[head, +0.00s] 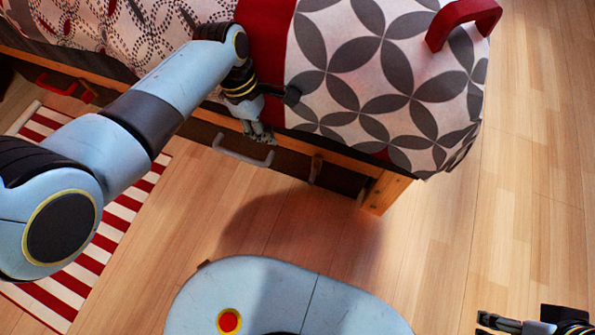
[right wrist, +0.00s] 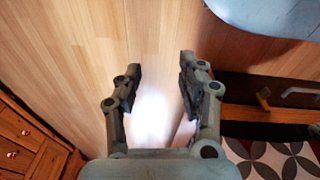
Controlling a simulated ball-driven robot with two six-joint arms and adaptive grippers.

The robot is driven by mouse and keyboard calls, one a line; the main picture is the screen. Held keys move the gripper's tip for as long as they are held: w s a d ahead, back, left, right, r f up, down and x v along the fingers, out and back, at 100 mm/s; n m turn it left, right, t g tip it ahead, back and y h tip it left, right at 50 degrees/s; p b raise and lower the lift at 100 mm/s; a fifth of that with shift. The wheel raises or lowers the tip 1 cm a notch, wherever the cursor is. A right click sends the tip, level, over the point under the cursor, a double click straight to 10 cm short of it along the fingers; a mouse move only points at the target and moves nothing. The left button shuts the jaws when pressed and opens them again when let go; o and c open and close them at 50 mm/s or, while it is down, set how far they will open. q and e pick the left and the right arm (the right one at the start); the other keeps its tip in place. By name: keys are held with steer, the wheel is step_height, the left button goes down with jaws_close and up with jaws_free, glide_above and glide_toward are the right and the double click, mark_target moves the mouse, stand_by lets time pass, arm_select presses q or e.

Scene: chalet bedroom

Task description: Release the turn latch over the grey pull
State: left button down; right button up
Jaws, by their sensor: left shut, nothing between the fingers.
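The grey pull (head: 243,151) is a bar on the dark drawer front under the bed in the head view. It also shows at the right edge of the right wrist view (right wrist: 299,91). My left gripper (head: 268,140) is shut and empty, pointing down at the bed rail just above the pull's right end. No turn latch shows clearly directly over the pull; the gripper covers that spot. A small brown wooden piece (head: 316,168) hangs from the rail right of the pull; I cannot tell if it is a latch. My right gripper (right wrist: 160,72) is open and empty over the floor.
The bed (head: 345,85) has a grey-and-white patterned cover with a red band. A red handle-shaped thing (head: 463,20) is on its corner. A red pull (head: 62,86) is farther left. A striped rug (head: 105,235) lies at left. Wooden floor (head: 500,200) is clear at right.

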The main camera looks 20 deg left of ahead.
mark_target(314, 172)
steer(key=w+a+r+t+b, duration=0.2)
steer(key=w+r+b, duration=0.1)
steer(key=r+b, duration=0.15)
arm_select(q)
steer(key=d+f+b, duration=0.4)
steer(key=d+f, duration=0.3)
steer(key=f, duration=0.5)
steer(key=shift+s+f+b, duration=0.15)
steer(key=shift+b, duration=0.15)
arm_select(e)
step_height(314, 172, down, 7)
steer(key=w+t+y, duration=0.1)
steer(key=w+t, duration=0.1)
steer(key=t, duration=0.4)
steer(key=shift+a, duration=0.2)
steer(key=shift+w+f, duration=0.1)
steer(key=shift+w, duration=0.1)
